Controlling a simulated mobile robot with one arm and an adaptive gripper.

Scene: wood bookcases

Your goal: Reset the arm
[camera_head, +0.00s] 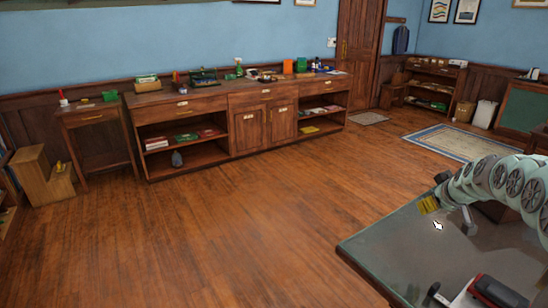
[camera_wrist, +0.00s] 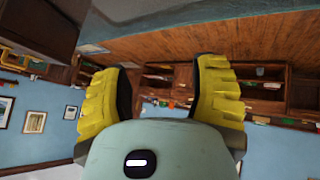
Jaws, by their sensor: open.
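My gripper (camera_head: 429,205) is at the right of the head view, at the end of my pale, jointed arm. Its yellow fingers show over the grey flat top. In the wrist view my gripper (camera_wrist: 163,85) has its two yellow ribbed fingers spread wide with nothing between them. The rest of the arm runs out of the head view at the right.
A grey flat top (camera_head: 385,245) fills the lower right. A long wood cabinet (camera_head: 247,130) with several items on it stands along the blue wall. A small side table (camera_head: 92,117) and step stool (camera_head: 38,180) are at left. The wood floor (camera_head: 220,230) between is clear.

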